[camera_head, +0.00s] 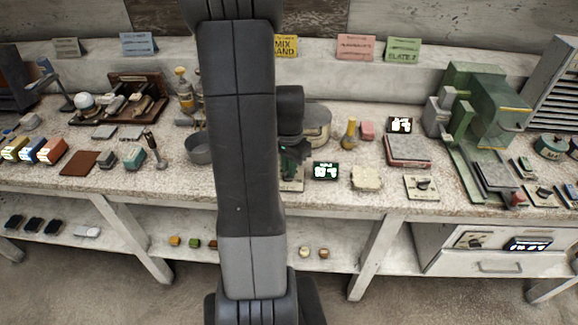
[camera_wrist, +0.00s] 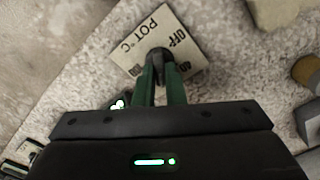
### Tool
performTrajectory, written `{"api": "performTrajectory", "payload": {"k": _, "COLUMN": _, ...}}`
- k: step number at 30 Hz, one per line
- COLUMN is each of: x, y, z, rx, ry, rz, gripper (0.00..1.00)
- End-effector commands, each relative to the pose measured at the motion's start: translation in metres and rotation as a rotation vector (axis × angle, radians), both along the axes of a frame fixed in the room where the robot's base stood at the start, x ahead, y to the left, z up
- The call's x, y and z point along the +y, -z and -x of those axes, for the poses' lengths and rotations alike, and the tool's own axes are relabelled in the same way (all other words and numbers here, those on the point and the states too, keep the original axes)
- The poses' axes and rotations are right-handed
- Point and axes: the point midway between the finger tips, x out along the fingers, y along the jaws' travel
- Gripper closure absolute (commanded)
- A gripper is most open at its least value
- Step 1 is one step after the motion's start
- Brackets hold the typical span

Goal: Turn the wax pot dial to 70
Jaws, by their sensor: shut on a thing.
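The pot dial is a dark knob (camera_wrist: 159,54) on a pale plate (camera_wrist: 140,38) lettered "POT °C" and "OFF" in the wrist view. My gripper (camera_wrist: 160,76) has its green fingers closed around the knob from above. In the head view my gripper (camera_head: 291,160) is over the same plate (camera_head: 292,186), mostly hidden by my arm. A small green-lit display (camera_head: 325,171) stands right of the plate; its digits are too small to read surely. A round metal pot (camera_head: 318,124) stands behind, partly hidden by my arm.
A pale block (camera_head: 367,178) and another dial plate (camera_head: 422,187) lie to the right. A brush-like yellow item (camera_head: 349,134) stands near the pot. A grey bowl (camera_head: 198,148) is left of my arm. A green machine (camera_head: 485,110) fills the bench's right.

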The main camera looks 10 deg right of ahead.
Motion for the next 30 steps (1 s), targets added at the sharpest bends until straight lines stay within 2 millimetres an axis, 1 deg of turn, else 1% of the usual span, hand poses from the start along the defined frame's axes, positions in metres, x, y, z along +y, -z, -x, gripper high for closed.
{"api": "performTrajectory", "payload": {"k": 1, "x": 0.000, "y": -0.001, "z": -0.001, "rx": -0.003, "ry": -0.001, "rz": 0.001, "gripper": 1.00}}
{"api": "performTrajectory", "payload": {"k": 2, "x": 0.000, "y": -0.001, "z": -0.001, "rx": -0.003, "ry": -0.001, "rz": 0.001, "gripper": 0.88}}
{"api": "performTrajectory", "payload": {"k": 3, "x": 0.000, "y": -0.001, "z": -0.001, "rx": -0.003, "ry": -0.001, "rz": 0.001, "gripper": 0.80}}
{"api": "performTrajectory", "payload": {"k": 5, "x": 0.000, "y": -0.001, "z": -0.001, "rx": -0.003, "ry": -0.001, "rz": 0.000, "gripper": 0.69}}
{"api": "performTrajectory", "payload": {"k": 13, "x": 0.000, "y": -0.001, "z": 0.000, "rx": -0.001, "ry": -0.001, "rz": 0.000, "gripper": 0.68}}
{"api": "performTrajectory", "payload": {"k": 17, "x": 0.000, "y": -0.007, "z": -0.001, "rx": -0.003, "ry": -0.001, "rz": 0.000, "gripper": 0.68}}
{"api": "performTrajectory", "payload": {"k": 20, "x": 0.000, "y": -0.020, "z": -0.001, "rx": -0.004, "ry": -0.001, "rz": 0.000, "gripper": 0.68}}
{"api": "performTrajectory", "payload": {"k": 22, "x": 0.000, "y": -0.033, "z": -0.001, "rx": -0.006, "ry": -0.001, "rz": 0.001, "gripper": 0.68}}
{"api": "performTrajectory", "payload": {"k": 30, "x": 0.000, "y": -0.095, "z": -0.002, "rx": -0.008, "ry": -0.001, "rz": 0.002, "gripper": 0.68}}
